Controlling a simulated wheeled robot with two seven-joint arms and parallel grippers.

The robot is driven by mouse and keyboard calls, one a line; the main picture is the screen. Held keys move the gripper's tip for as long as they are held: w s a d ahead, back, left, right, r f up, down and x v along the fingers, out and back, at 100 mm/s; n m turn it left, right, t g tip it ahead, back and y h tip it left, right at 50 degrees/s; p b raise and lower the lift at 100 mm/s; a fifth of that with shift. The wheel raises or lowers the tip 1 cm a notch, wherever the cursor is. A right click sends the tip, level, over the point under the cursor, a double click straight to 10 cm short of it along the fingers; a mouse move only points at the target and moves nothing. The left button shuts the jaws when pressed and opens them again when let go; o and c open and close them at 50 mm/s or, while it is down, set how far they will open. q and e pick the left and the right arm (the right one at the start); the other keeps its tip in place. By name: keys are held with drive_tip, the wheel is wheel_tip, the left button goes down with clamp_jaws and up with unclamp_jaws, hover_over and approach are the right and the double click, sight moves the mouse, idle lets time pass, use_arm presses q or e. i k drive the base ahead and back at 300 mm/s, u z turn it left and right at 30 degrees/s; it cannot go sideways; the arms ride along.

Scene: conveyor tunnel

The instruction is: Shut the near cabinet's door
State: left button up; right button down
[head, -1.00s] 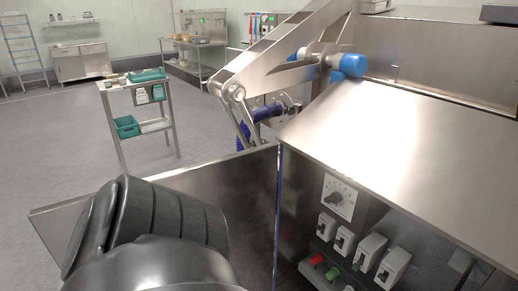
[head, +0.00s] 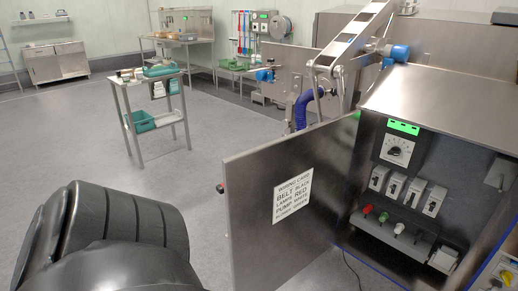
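The near cabinet (head: 470,95) stands at the right in the head view, with its inside showing. Its steel door (head: 255,240) is swung wide open to the left, hinged at the cabinet's left edge. A white wiring card (head: 293,195) is fixed to the door's inner face. A black, rounded part of my own arm fills the lower left, left of the door and apart from it in the picture. Neither gripper shows, so their states are hidden.
Inside the cabinet are a dial (head: 397,150), several white switches and coloured buttons. A metal linkage with a blue knob (head: 400,53) stands behind the door. A small trolley (head: 158,107) stands on open floor at the left.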

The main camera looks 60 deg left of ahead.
sight(264, 257)
drive_tip(key=z, duration=2.5)
drive_tip(key=k, duration=2.85)
drive_tip(key=u, duration=2.05)
drive_tip(key=i, duration=0.55)
drive_tip(key=u, duration=1.2)
drive_tip(key=k, duration=0.7)
drive_tip(key=z, duration=1.4)
